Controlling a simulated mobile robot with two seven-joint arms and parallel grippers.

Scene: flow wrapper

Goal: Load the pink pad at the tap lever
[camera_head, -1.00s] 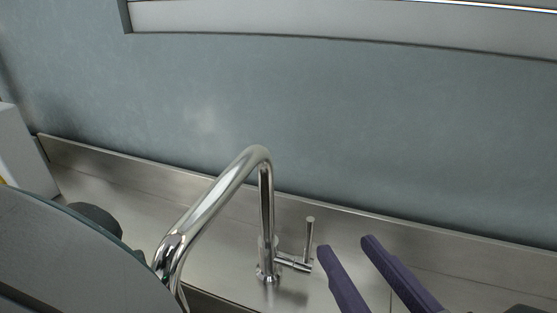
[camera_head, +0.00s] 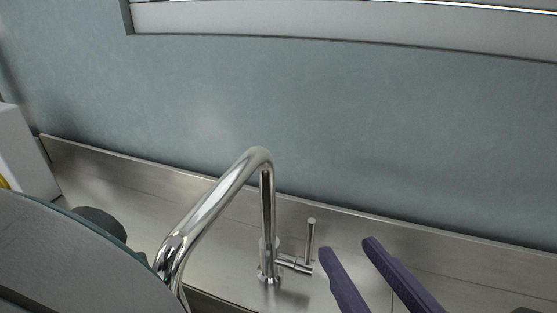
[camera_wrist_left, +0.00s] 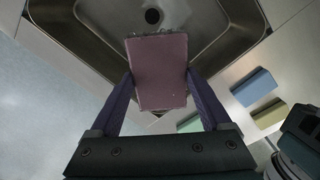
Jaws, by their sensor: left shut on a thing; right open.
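The pink pad (camera_wrist_left: 158,72) is held between the two purple fingers of my left gripper (camera_wrist_left: 160,82) in the left wrist view, over the near edge of the sink. The head view does not show the pad. In the head view, the chrome tap (camera_head: 267,225) stands on the steel counter, and its upright tap lever (camera_head: 311,238) is on its right side. My right gripper (camera_head: 347,248) is open and empty, just right of the lever and apart from it in the picture.
The sink (camera_wrist_left: 105,45) has a dark drain. A blue pad (camera_wrist_left: 254,87) and a yellow-green pad (camera_wrist_left: 271,115) lie on the counter beside it, with a green pad (camera_wrist_left: 190,124) partly hidden by a finger. A white box (camera_head: 22,155) stands at far left.

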